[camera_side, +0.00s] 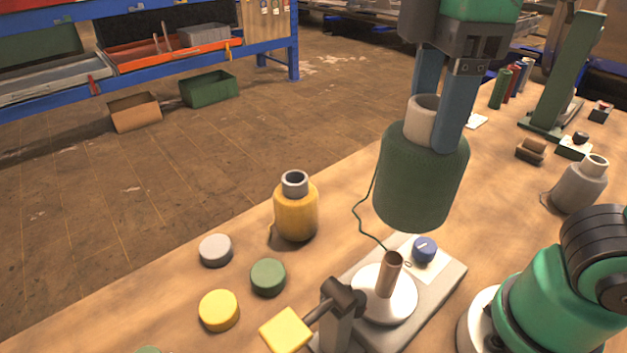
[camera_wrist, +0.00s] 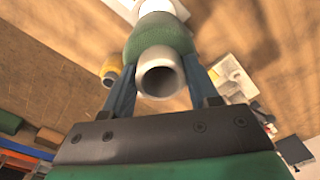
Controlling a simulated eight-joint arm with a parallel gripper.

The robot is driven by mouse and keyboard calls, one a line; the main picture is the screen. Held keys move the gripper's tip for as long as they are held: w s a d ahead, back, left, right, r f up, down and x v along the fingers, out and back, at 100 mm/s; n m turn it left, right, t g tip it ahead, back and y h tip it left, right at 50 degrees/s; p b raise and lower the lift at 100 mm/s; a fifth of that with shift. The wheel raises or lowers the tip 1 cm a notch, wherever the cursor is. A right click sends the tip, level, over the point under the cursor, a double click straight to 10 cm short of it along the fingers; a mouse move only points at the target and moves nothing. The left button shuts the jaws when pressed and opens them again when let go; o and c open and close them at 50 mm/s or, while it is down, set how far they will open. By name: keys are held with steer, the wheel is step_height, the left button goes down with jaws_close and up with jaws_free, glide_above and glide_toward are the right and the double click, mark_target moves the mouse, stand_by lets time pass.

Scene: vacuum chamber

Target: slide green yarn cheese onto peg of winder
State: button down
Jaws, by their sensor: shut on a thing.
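The green yarn cheese (camera_side: 421,180) hangs in my gripper (camera_side: 440,125), whose two blue-grey fingers are shut on its pale core tube. It is close to upright, slightly tilted, with a loose thread hanging at its left. In the wrist view the green yarn cheese (camera_wrist: 158,35) shows with its open tube end towards the camera, between the fingers (camera_wrist: 162,80). The winder (camera_side: 440,290) is on the table below, with its brown peg (camera_side: 389,273) standing on a pale round disc. The cheese is above the peg and apart from it, slightly to the right in the side view.
A yellow yarn cheese (camera_side: 296,209) stands left of the winder, and a grey one (camera_side: 579,184) at the right. Grey, green and yellow round discs (camera_side: 219,310) lie at the front left. The winder's yellow-tipped lever (camera_side: 287,330) is near the peg. A green stand (camera_side: 567,80) is at the back right.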

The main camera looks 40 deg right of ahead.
steer(key=shift+f, duration=0.1)
steer(key=shift+f, duration=2.85)
steer(key=shift+f, duration=2.45)
steer(key=shift+f, duration=0.1)
steer(key=shift+f, duration=1.45)
steer(key=shift+c, duration=0.8)
jaws_free()
